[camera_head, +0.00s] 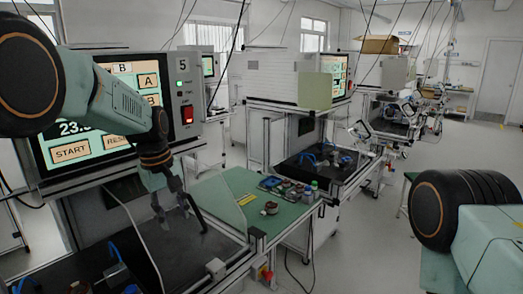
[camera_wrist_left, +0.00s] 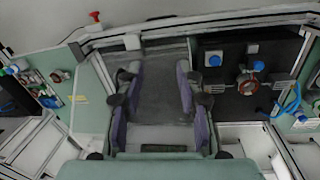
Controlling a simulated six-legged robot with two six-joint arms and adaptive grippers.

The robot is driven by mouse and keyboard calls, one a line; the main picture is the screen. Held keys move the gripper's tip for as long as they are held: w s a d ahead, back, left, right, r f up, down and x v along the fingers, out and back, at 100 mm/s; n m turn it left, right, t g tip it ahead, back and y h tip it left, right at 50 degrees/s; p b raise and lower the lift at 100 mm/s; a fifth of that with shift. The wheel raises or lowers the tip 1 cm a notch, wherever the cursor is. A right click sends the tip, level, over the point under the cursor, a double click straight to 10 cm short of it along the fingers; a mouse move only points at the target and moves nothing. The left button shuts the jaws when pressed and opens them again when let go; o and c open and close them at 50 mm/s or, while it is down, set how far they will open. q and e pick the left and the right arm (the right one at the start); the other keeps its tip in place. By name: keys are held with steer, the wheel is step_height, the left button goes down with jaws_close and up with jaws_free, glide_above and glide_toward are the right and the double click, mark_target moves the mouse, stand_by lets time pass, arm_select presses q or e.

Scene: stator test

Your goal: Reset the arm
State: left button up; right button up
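My left gripper (camera_head: 181,228) hangs fingers-down over the grey work surface (camera_head: 180,262) of the near test station in the head view. Its fingers are spread with nothing between them. In the left wrist view the same gripper (camera_wrist_left: 157,82) shows two purple-padded fingers apart, with only bare grey surface between them. My left arm (camera_head: 105,98) reaches in from the upper left, in front of the station's screen. My right arm (camera_head: 458,215) shows only as a dark rounded joint and a pale link at the lower right. My right gripper is outside the views.
The station's screen panel (camera_head: 72,148) has START and RESET buttons and a red switch (camera_head: 187,114). A green table (camera_head: 232,188) holds a small copper-wound part (camera_head: 270,208). In the wrist view a copper-ringed part (camera_wrist_left: 248,86) sits on a black fixture (camera_wrist_left: 235,105) with blue pieces.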

arm_select(q)
steer(key=w+a+f+m+t, duration=0.2)
steer(key=w+f+m+t, duration=0.1)
steer(key=w+f, duration=0.15)
steer(key=s+f+m+b, duration=0.1)
steer(key=s+f+b, duration=0.1)
steer(key=s+f, duration=0.45)
steer(key=s+a+f+m+t+y+b, duration=0.1)
steer(key=s+f+b, duration=0.2)
steer(key=f, duration=0.6)
steer(key=s+f+m+b, duration=0.1)
steer(key=s+f+b, duration=0.1)
steer(key=s+f, duration=0.35)
steer(key=s+f+m+g+b, duration=0.1)
steer(key=s+f+b, duration=0.5)
steer(key=s+f, duration=0.6)
steer(key=s+f+g+b, duration=0.4)
steer(key=s+f+b, duration=0.3)
steer(key=s+f, duration=0.6)
steer(key=s, duration=0.8)
steer(key=shift+s+m, duration=0.2)
steer(key=shift+m, duration=0.2)
arm_select(e)
step_height(320, 180, down, 20)
steer(key=shift+s+a+f, duration=0.15)
steer(key=shift+s+f, duration=0.05)
arm_select(q)
steer(key=shift+d+f, duration=0.1)
